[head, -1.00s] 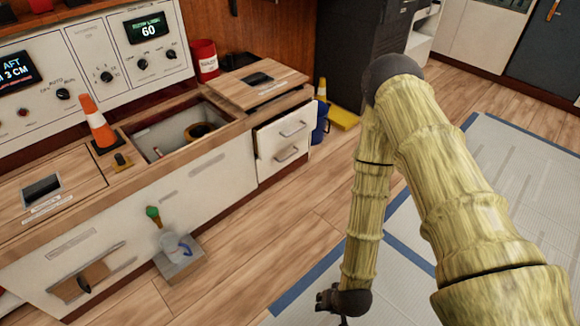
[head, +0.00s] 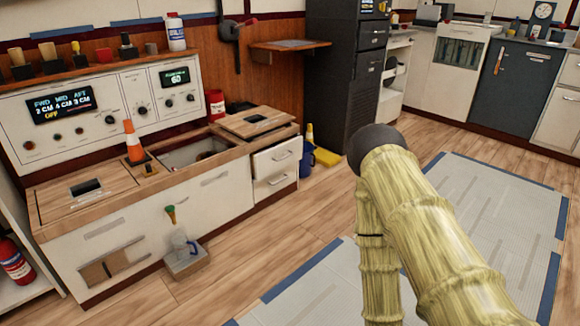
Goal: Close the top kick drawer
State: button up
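Two white drawers sit at the right end of the wood-topped counter, one above the other. The upper drawer (head: 277,156) has a bar handle and stands out from the counter front, with a dark gap under the countertop edge. The lower drawer (head: 276,184) also has a bar handle; how far it is out, I cannot tell. No label naming the kick drawer is readable. My bamboo-like arm reaches down on the right, apart from the drawers. My gripper is below the picture's lower edge, so its state is hidden.
A grey box with a clear jug (head: 184,252) stands on the floor before the counter. A blue container (head: 307,160) and a yellow wet-floor-type sign (head: 322,155) stand right of the drawers. The wood floor before the drawers is clear, with a blue-edged mat (head: 480,190) beyond.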

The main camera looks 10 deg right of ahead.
aim_at(267, 161)
jog(key=z, duration=0.75)
jog(key=i, duration=1.4)
jog(key=u, duration=0.7)
jog(key=i, duration=0.7)
jog(key=u, duration=0.6)
